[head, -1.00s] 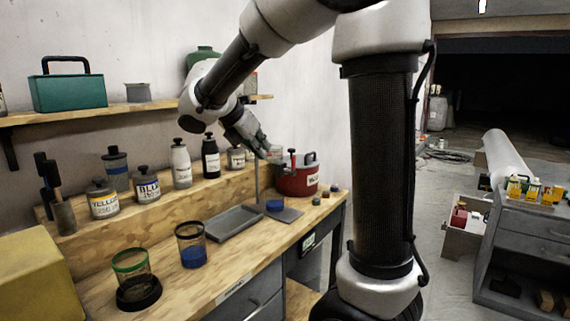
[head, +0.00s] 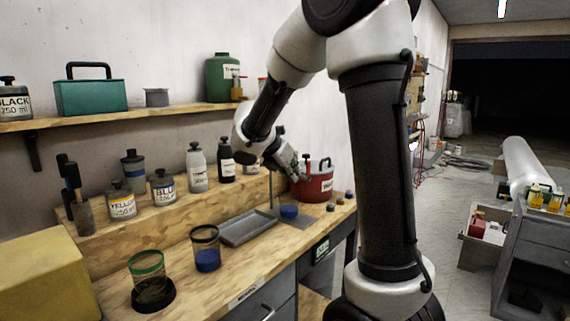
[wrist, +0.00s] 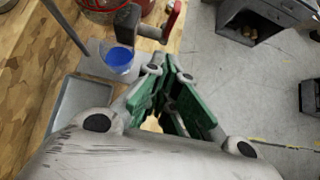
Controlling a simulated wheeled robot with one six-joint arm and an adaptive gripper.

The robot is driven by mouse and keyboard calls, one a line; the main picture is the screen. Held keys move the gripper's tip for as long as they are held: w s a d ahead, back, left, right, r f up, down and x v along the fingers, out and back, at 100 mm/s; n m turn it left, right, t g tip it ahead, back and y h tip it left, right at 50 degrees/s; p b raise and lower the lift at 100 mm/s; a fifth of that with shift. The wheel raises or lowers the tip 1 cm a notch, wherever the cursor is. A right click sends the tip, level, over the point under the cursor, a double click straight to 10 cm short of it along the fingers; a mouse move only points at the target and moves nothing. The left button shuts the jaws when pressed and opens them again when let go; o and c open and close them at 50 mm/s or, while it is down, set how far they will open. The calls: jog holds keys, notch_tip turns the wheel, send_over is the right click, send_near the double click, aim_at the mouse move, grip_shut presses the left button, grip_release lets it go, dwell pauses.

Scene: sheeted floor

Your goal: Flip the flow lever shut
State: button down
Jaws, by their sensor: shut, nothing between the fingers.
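The flow lever (wrist: 173,20) is a short red handle in the wrist view. It is on a dark grey fitting (wrist: 128,22) at the end of a grey bar. It stands up and slightly right in that picture. My gripper (wrist: 167,66) has green-padded fingers, shut and empty, with its tips just below the lever in the picture; a small gap shows. A clear cup of blue liquid (wrist: 118,60) is beside the fitting. In the head view my gripper (head: 298,174) is over the bench's far end, by the red pot (head: 314,184), and largely hides the fitting.
The blue cup (head: 289,211) stands on a grey plate beside a grey tray (head: 248,228). Labelled bottles (head: 197,170) line the raised ledge. Open floor (wrist: 260,85) lies right of the bench.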

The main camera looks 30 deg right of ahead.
aim_at(307, 176)
jog(key=shift+w+d+r, duration=0.1)
jog(key=shift+w+d, duration=0.25)
jog(key=shift+d, duration=0.5)
jog(key=shift+w+d+r, duration=0.1)
jog(key=shift+w+d, duration=0.2)
jog(key=shift+d, duration=0.55)
